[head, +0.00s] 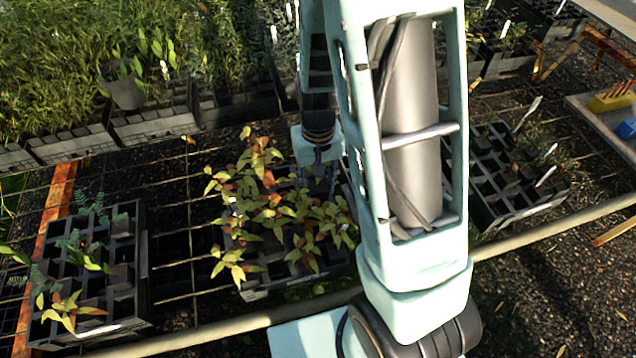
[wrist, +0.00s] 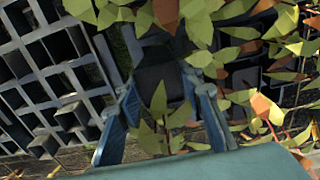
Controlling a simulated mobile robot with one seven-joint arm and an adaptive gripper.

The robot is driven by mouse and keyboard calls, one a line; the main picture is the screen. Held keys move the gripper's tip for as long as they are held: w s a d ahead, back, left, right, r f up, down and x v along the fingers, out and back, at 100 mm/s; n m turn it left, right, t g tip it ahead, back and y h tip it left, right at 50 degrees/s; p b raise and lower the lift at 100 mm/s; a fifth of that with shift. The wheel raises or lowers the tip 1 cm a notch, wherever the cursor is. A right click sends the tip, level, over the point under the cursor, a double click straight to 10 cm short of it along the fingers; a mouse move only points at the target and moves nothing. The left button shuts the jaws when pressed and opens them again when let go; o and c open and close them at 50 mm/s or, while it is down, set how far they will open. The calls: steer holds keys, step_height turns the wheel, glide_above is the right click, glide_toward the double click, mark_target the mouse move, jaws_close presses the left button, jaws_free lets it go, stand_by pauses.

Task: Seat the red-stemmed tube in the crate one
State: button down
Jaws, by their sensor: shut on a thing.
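My gripper (head: 320,172) points down at the back right of the middle crate (head: 268,290), which holds several plants with yellow-green and reddish leaves (head: 285,215). In the wrist view my gripper (wrist: 165,108) has a finger on each side of a dark square tube (wrist: 160,80) and is shut on it. Green and reddish leaves (wrist: 158,125) show between the fingers. Foliage hides part of the tube, and I cannot tell how deep it sits. Another black crate (head: 125,270) at the left holds a few small plants. I cannot tell which crate is crate one.
A third black crate (head: 515,205) stands right of my arm, with a few plants and white labels. Dense potted greenery (head: 110,70) lines the back. A pale rail (head: 560,228) crosses in front. In the wrist view a grey crate (wrist: 60,75) with empty cells lies at left.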

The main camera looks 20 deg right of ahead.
steer(key=shift+f+b, duration=2.8)
steer(key=shift+f, duration=0.65)
steer(key=shift+f, duration=0.25)
steer(key=c, duration=1.2)
jaws_free()
steer(key=shift+c, duration=0.2)
steer(key=shift+r, duration=0.1)
step_height(320, 180, up, 12)
